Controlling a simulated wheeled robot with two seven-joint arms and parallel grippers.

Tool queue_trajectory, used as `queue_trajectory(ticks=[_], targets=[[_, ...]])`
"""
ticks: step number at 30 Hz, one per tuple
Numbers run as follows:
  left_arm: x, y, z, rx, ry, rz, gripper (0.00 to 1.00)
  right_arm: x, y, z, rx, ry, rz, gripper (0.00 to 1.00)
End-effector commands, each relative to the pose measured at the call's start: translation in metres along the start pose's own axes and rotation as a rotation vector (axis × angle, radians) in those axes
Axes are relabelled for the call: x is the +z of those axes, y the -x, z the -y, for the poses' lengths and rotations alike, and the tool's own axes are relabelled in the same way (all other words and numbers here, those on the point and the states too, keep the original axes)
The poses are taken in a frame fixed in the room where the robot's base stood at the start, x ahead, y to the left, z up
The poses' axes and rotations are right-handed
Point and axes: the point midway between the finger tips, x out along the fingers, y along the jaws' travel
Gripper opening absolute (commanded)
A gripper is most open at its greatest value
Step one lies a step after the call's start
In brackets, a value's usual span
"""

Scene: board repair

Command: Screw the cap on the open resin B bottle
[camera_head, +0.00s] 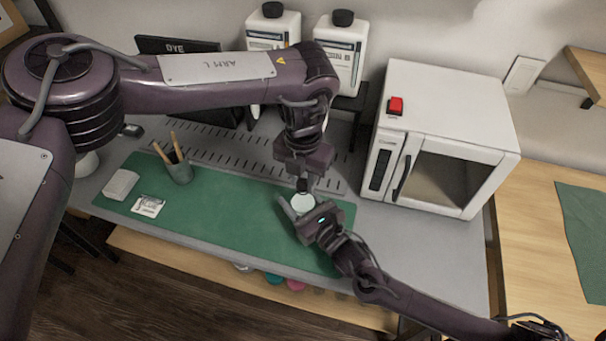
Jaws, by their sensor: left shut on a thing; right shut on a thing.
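A small pale round thing (303,203), seen from above, is at the right part of the green mat. My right gripper (305,212) is shut on it, coming from the lower right. I cannot tell whether it is the open resin B bottle. My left gripper (303,181) points down just above it, shut on a small dark thing (302,187), which looks like a cap. I cannot tell whether the two held things touch. A white bottle (342,58), whose label seems to end in B, stands at the back with a black cap on.
Another white bottle (272,28) with a black cap stands at the back left of it. A brush cup (180,172) and white box (121,185) are on the mat (225,210).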

Motion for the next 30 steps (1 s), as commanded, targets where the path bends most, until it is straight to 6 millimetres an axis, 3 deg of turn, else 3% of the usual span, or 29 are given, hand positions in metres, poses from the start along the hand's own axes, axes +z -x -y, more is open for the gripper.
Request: queue_trajectory(ticks=[2,3,7,11,30], targets=[[-0.0001,-0.0019,0.0001,0.000,0.000,0.000,0.05,0.0004,-0.0002,0.0003,-0.001,0.000,0.001,0.11],[0.0000,-0.0022,0.0000,0.000,0.000,0.000,0.05,0.0004,-0.0002,0.0003,-0.001,0.000,0.001,0.00],[0.0001,-0.0018,0.0000,0.001,-0.047,0.001,0.05,0.0004,-0.0002,0.0003,-0.001,0.000,0.001,0.00],[0.0005,-0.0015,0.0002,0.002,-0.253,0.002,0.05,0.0004,-0.0002,0.0003,-0.001,0.000,0.001,0.00],[0.0002,-0.0020,-0.0001,0.008,-1.842,-0.004,0.05,0.0001,0.0000,0.0001,0.000,0.000,0.000,0.00]])
